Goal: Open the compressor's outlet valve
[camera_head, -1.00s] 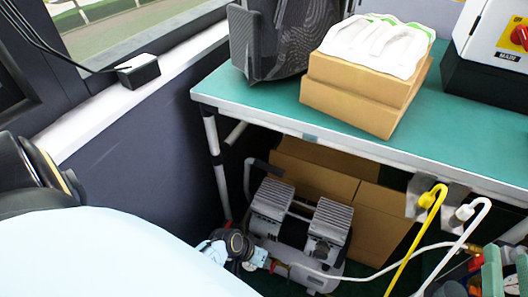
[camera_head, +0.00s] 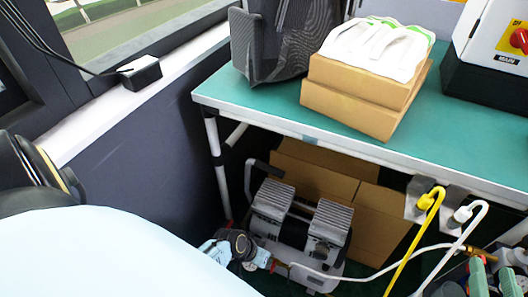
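The compressor (camera_head: 302,222), grey with two ribbed heads, stands on the floor under the bench. At its lower left a small red and brass fitting (camera_head: 276,265), apparently the outlet valve, joins a white hose. My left gripper (camera_head: 250,256), dark and small in the view, is beside this fitting at its left. Its fingers are too small and covered to read, and I cannot tell whether it touches the valve. My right gripper (camera_head: 494,279) is at the bottom right corner, with two green fingers apart. It looks open, partly cut off by the frame edge.
The green bench (camera_head: 450,130) overhangs the compressor. Cardboard boxes (camera_head: 375,215) stand behind it. A yellow hook-handled rod (camera_head: 412,246) and a white one (camera_head: 452,252) hang at the right. The white hose (camera_head: 390,270) runs right to a brass fitting. A dark wall is at the left.

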